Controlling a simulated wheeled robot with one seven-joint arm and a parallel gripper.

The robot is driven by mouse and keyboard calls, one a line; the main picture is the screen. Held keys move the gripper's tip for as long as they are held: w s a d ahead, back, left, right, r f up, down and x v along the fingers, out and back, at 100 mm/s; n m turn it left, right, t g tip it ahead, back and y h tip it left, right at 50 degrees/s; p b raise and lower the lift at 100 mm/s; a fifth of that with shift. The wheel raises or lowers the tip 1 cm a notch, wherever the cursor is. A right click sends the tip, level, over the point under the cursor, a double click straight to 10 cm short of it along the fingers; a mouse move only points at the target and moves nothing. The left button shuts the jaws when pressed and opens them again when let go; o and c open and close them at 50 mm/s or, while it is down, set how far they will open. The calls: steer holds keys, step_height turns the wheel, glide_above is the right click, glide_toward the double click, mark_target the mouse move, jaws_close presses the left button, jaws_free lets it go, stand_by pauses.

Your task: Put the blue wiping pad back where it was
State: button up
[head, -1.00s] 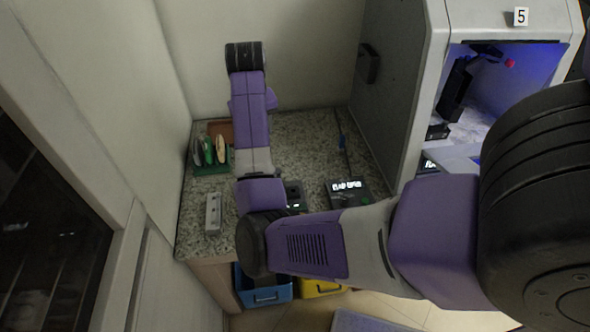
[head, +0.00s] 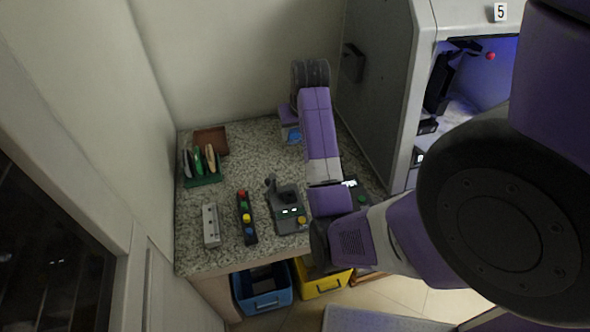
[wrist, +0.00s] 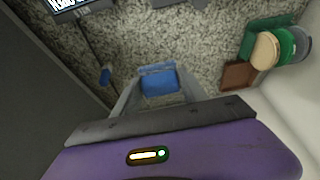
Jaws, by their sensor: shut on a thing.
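The blue wiping pad (wrist: 159,80) is between the fingers of my gripper (wrist: 158,92), which is shut on it. In the head view the pad (head: 294,135) shows as a small blue patch below my gripper (head: 291,128), over the back right of the speckled counter (head: 226,178). I cannot tell whether the pad touches the counter. The green rack (head: 203,181) at the counter's left holds several upright round discs. A brown tray (head: 213,140) sits just behind it and looks empty.
A grey strip (head: 211,226), a strip with coloured buttons (head: 246,218) and a dark device (head: 288,212) stand along the front. Blue (head: 263,302) and yellow (head: 322,286) bins stand below.

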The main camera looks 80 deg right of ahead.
mark_target(295, 173)
step_height(295, 173, down, 16)
steer(key=shift+r+p, duration=0.1)
steer(key=shift+p, duration=0.3)
steer(key=o, duration=1.2)
steer(key=shift+r, duration=0.1)
steer(key=v, duration=1.1)
steer(key=shift+a+r, duration=0.1)
steer(key=shift+r, duration=0.3)
